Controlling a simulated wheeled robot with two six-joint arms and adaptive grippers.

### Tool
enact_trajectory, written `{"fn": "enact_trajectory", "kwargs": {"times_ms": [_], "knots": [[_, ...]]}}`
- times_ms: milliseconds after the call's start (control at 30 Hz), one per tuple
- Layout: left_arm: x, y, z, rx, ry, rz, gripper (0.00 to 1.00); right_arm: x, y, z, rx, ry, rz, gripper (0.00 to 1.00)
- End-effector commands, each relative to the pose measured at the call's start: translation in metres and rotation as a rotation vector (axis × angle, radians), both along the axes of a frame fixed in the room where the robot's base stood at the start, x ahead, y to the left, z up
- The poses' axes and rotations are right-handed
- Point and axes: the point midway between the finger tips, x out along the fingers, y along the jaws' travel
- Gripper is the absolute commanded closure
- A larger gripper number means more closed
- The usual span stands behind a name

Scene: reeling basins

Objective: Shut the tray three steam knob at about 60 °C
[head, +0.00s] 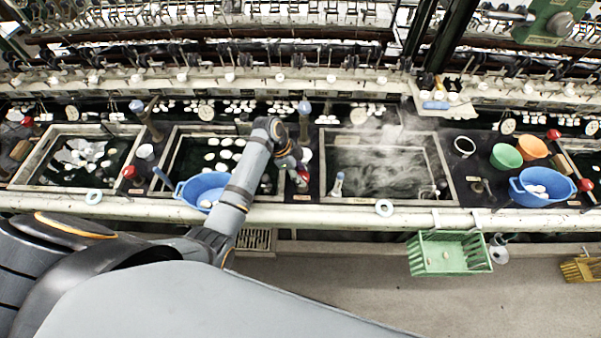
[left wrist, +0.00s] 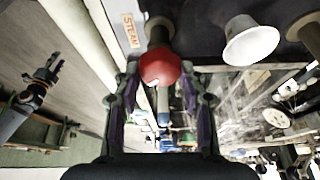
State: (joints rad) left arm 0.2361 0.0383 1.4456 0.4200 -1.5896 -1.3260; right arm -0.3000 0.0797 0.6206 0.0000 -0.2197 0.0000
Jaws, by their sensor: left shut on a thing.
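Tray three (head: 440,165) is the steaming basin right of the middle in the head view; vapour hides much of its water. A red ball-shaped steam knob (left wrist: 161,67) sits beside a label reading STEAM (left wrist: 131,30) in the left wrist view. My left gripper (head: 302,181) is at the bench strip just left of tray three, with a bit of red between its fingers. In the left wrist view its fingers (left wrist: 160,92) are shut on the knob from both sides. My right gripper (left wrist: 48,72) shows small at the left there; its opening is unclear. I cannot read any temperature.
A blue bowl (head: 203,190) stands left of my left forearm. A blue bowl (head: 541,186), a green bowl (head: 506,156) and an orange bowl (head: 532,147) stand right of tray three. A green crate (head: 449,253) hangs at the front rail. A white cup (left wrist: 250,40) is near the knob.

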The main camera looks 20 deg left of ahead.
Motion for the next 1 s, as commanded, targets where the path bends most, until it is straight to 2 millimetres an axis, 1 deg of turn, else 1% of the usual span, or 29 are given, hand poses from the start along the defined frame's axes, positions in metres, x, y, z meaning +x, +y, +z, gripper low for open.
{"fn": "enact_trajectory", "kwargs": {"times_ms": [267, 800, 1000], "knots": [[0.001, 0.000, 0.000, 0.000, 0.002, -0.093, 0.90, 0.000, 0.000, 0.000, 0.000, 0.000, 0.000, 0.61], [0.004, 0.000, -0.001, 0.000, 0.001, -0.518, 0.90, 0.000, 0.000, -0.009, 0.000, 0.000, 0.000, 0.61], [0.005, -0.001, 0.000, -0.001, 0.000, -0.638, 0.90, 0.000, 0.000, -0.012, 0.000, 0.001, 0.000, 0.61]]}}
